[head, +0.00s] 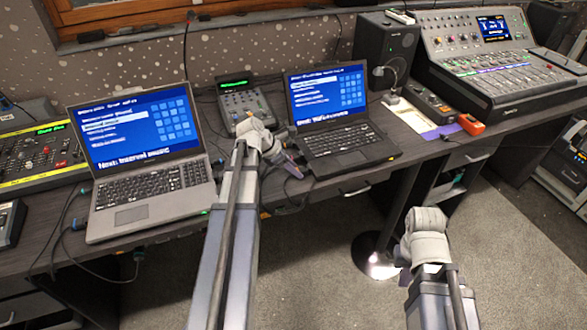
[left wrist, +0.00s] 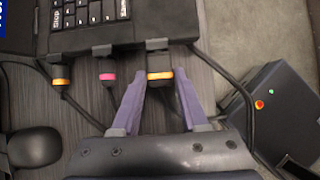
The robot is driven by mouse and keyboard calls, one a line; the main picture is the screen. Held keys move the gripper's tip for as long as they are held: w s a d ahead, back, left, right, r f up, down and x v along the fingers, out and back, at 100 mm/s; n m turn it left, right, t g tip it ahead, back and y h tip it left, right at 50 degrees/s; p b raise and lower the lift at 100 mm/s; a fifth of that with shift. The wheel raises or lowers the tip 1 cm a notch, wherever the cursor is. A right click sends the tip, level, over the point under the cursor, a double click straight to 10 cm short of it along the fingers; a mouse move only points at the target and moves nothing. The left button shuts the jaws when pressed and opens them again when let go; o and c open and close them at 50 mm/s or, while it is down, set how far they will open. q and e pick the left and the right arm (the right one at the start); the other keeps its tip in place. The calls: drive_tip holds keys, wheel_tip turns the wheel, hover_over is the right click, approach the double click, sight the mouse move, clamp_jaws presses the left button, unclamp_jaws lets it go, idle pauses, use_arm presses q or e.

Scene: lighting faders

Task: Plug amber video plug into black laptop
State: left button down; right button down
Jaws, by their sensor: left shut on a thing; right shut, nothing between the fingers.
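The black laptop (head: 335,135) stands open on the desk, right of the grey laptop. In the left wrist view its edge (left wrist: 125,35) runs along the top. My left gripper (head: 292,165) is at the laptop's left front corner. In the left wrist view its purple fingers (left wrist: 161,80) are shut on a black plug with an amber band (left wrist: 160,75). The plug's front end meets the laptop edge; I cannot tell if it is seated. Another amber-banded plug (left wrist: 61,81) and a pink-banded plug (left wrist: 107,77) are to the left. My right gripper (head: 404,277) is shut and empty, away from the desk.
A grey laptop (head: 145,150) stands at left. A small mixer (head: 243,102) is behind, a speaker (head: 385,50) and large console (head: 500,60) are at right. The left wrist view shows a mouse (left wrist: 35,147) and a dark box (left wrist: 268,105). Cables lie nearby.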

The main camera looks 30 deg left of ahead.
use_arm(q)
drive_tip(key=shift+w+d, duration=0.15)
drive_tip(key=c, duration=0.7)
unclamp_jaws()
drive_tip(key=o, duration=0.4)
drive_tip(key=shift+c, duration=0.2)
drive_tip(key=p+v, duration=0.5)
drive_tip(key=v, duration=0.2)
drive_tip(key=shift+w+p, duration=0.1)
drive_tip(key=shift+p, duration=0.3)
drive_tip(key=shift+s+a+r+p, duration=0.25)
drive_tip(key=shift+s+r+p, duration=0.05)
